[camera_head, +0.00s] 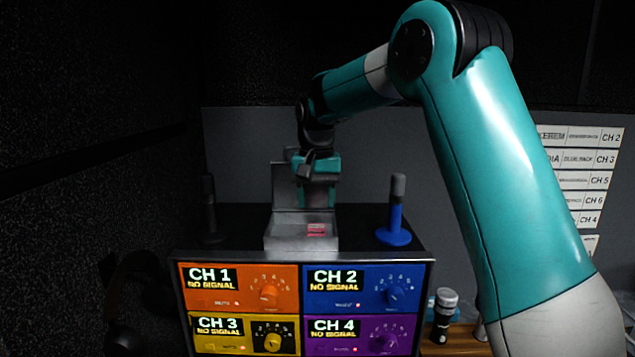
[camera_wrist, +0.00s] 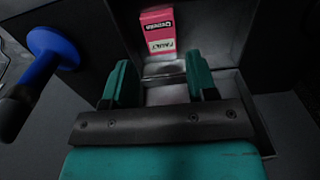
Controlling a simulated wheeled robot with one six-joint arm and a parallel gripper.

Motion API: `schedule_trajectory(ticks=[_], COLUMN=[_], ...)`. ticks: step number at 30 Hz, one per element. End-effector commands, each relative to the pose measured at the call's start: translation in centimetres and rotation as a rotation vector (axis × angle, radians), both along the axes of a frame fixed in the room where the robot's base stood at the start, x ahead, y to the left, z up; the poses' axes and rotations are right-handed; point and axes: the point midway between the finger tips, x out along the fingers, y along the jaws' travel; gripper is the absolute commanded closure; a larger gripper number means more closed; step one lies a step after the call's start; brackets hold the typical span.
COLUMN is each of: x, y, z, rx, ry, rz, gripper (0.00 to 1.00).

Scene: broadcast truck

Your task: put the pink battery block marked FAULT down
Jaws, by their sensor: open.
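The pink battery block (camera_wrist: 158,30) marked FAULT lies inside an open grey metal box (camera_head: 300,236) on top of the channel rack. In the head view the block (camera_head: 316,230) shows as a small pink patch toward the right of the box. My gripper (camera_head: 317,200) is above the box, pointing down. In the wrist view its two teal fingers (camera_wrist: 160,84) stand apart with nothing between them. The block is beyond the fingertips and apart from them. The box's raised lid (camera_head: 285,185) stands behind my gripper, partly hidden by it.
A blue upright handle on a round base (camera_head: 396,215) stands right of the box, a black one (camera_head: 208,210) left. The rack front (camera_head: 303,311) has several coloured channel panels. A small dark bottle (camera_head: 443,318) stands on a wooden surface at lower right.

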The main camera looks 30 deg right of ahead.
Motion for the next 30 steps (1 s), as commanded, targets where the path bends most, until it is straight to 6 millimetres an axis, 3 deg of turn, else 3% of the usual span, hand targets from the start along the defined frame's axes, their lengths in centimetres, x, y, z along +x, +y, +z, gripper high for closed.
schedule_trajectory(ticks=[3, 9, 16, 20, 23, 26, 30], x=[0.1, 0.1, -0.1, -1.5, -4.5, -9.4, -17.8], y=[0.0, 0.0, 0.1, 2.3, 6.2, 11.1, 16.8], z=[2.5, 5.3, 6.1, 5.8, 5.0, 3.5, 0.6], rx=[-0.001, 0.000, 0.000, 0.006, 0.024, 0.064, 0.150], ry=[-0.005, -0.001, 0.000, -0.013, -0.036, -0.075, -0.134], rz=[0.000, 0.000, 0.006, 0.105, 0.288, 0.525, 0.838], gripper=[0.48, 0.48, 0.48, 0.48, 0.48, 0.48, 0.48])
